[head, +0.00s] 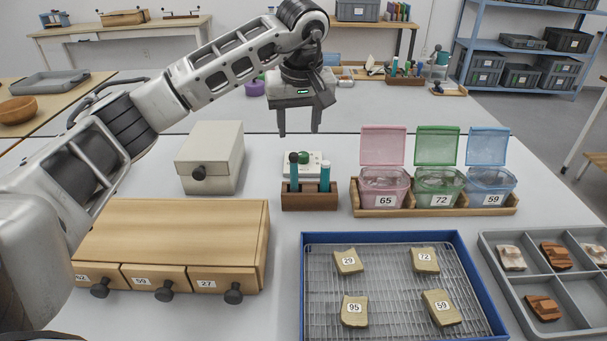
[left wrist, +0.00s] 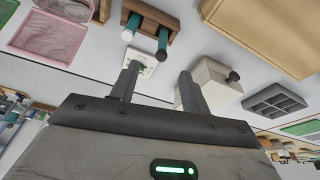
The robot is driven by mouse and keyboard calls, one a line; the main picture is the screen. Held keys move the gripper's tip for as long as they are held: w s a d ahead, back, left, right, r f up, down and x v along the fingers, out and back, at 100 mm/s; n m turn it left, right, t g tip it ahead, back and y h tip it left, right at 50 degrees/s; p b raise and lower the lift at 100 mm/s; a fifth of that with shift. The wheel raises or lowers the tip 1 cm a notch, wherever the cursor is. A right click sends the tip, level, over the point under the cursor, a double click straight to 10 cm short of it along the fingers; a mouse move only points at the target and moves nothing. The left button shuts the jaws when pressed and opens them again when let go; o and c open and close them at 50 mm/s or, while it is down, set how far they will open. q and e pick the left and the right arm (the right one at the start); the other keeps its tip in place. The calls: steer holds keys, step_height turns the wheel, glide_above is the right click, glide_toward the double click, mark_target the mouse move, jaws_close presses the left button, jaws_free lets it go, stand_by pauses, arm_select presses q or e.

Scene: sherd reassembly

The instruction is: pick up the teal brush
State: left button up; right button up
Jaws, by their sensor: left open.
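Two teal-handled tools stand upright in a small wooden holder (head: 309,201) at the middle of the table. The left teal tool (head: 294,175) has a darker top, and the right teal tool (head: 325,178) has a paler top. I cannot tell for certain which is the teal brush. The holder also shows in the left wrist view (left wrist: 152,16), with both teal tools. My left gripper (head: 299,131) is open and empty, pointing down above and behind the holder, apart from the tools. Its two fingers also show in the left wrist view (left wrist: 160,72). My right gripper is not in view.
A white device (head: 316,165) sits right behind the holder. A cream box (head: 211,158) stands left, above a wooden drawer unit (head: 170,235). Pink, green and blue lidded bins stand in a wooden tray (head: 410,211) at right. A blue-rimmed rack (head: 310,290) with sherds lies in front.

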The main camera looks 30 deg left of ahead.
mark_target(294, 172)
arm_select(q)
steer(key=x, duration=1.5)
steer(key=shift+w+a+f, duration=0.15)
steer(key=shift+a, duration=0.3)
jaws_close()
